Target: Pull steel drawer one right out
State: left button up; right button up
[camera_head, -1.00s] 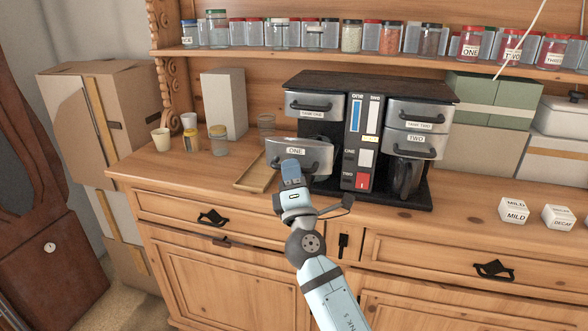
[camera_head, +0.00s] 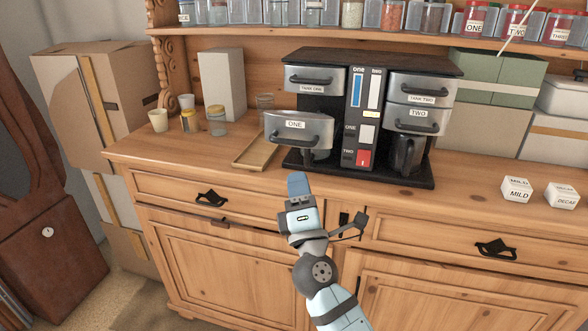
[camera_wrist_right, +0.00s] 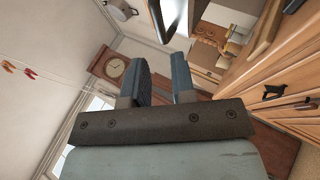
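The steel drawer one (camera_head: 285,122), labelled ONE, is on the left of the coffee machine (camera_head: 365,115). It sticks out toward me, further than the steel drawer TWO (camera_head: 424,119) on the right. Its dark handle (camera_head: 300,141) is on its lower front. My right gripper (camera_head: 298,180) is below and in front of drawer one, apart from the handle. In the right wrist view its two fingers (camera_wrist_right: 162,80) are spread with nothing between them. My left gripper is not in view.
A wooden tray (camera_head: 250,155) lies left of the machine, near cups and small jars (camera_head: 217,120). White MILD and DECAF boxes (camera_head: 516,189) stand at the right. A shelf of jars (camera_head: 352,14) runs above. The counter's front strip is clear.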

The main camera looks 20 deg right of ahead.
jog(key=shift+b+v, duration=0.65)
jog(key=shift+v, duration=1.65)
jog(key=s+d+f+m+g+y, duration=0.1)
jog(key=s+f+m+g, duration=0.15)
jog(key=f, duration=0.55)
jog(key=s+f+m+g+y, duration=0.1)
jog(key=s+f+m+g, duration=0.15)
jog(key=f, duration=0.55)
jog(key=s+d+f+m+g+y, duration=0.1)
jog(key=s+f+m+g+y, duration=0.2)
jog(key=f, duration=0.6)
jog(key=s+f+m+g+y, duration=0.2)
jog(key=s+f+m+g, duration=0.55)
jog(key=s+f, duration=0.6)
notch_tip(320, 180, up, 11)
jog(key=t+p, duration=0.2)
jog(key=p, duration=1)
jog(key=shift+w+d+m, duration=0.3)
jog(key=shift+m, duration=0.15)
jog(key=shift+t, duration=0.25)
